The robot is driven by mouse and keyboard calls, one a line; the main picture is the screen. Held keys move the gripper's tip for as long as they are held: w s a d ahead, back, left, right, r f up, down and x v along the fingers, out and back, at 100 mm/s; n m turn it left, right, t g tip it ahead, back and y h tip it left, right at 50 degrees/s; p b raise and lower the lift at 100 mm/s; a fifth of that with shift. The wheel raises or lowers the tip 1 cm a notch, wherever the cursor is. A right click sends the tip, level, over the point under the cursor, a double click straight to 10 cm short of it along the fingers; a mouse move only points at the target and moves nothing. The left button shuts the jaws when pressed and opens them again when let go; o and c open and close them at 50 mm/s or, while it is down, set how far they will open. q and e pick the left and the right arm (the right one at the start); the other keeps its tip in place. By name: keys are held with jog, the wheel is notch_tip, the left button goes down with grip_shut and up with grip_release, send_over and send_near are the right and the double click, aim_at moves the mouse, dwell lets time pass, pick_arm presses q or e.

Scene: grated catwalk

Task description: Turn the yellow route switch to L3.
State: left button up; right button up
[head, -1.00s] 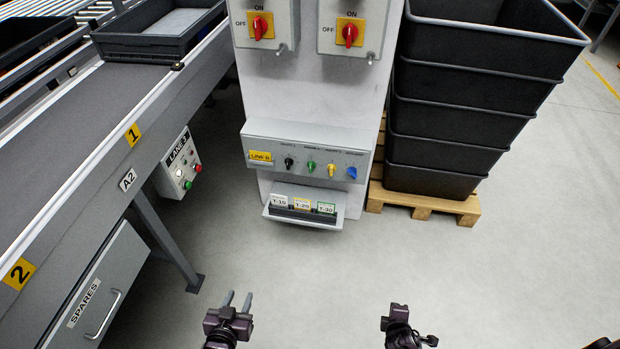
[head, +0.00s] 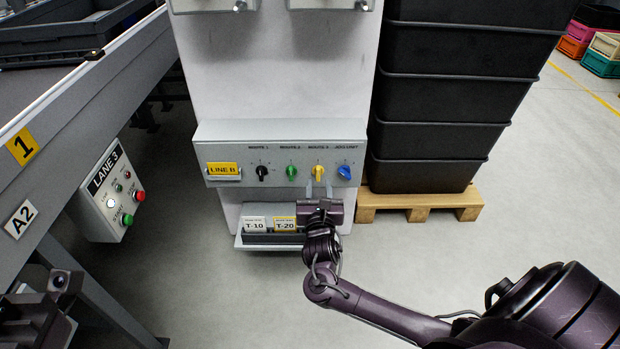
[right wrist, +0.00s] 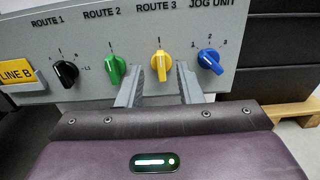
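The yellow route switch (head: 318,172) is on the grey control panel under the ROUTE 3 label. It also shows in the right wrist view (right wrist: 161,65), its handle pointing about straight up. My right gripper (head: 319,190) is just below and in front of it. In the right wrist view the two fingers (right wrist: 160,88) are apart, one to each side of the switch and slightly below it, with nothing between them. I see no contact. Its position marks are too small to read. Part of my left gripper (head: 40,305) shows at the lower left; its fingers cannot be made out.
A black switch (right wrist: 65,73) and a green switch (right wrist: 115,70) sit left of the yellow one, a blue switch (right wrist: 209,62) right. A tag tray (head: 240,243) is below. Black crates (head: 440,98) on a pallet (head: 418,200) stand right, a conveyor (head: 70,110) left.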

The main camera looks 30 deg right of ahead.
aim_at(318, 170)
jog(key=b+x, duration=0.1)
jog(key=x, duration=0.3)
jog(key=shift+w+f+b, duration=0.1)
jog(key=shift+f+b, duration=0.1)
jog(key=shift+b, duration=0.15)
jog(key=shift+w+d+r, duration=0.15)
jog(key=shift+w+d, duration=0.25)
jog(key=shift+w, duration=0.15)
grip_shut()
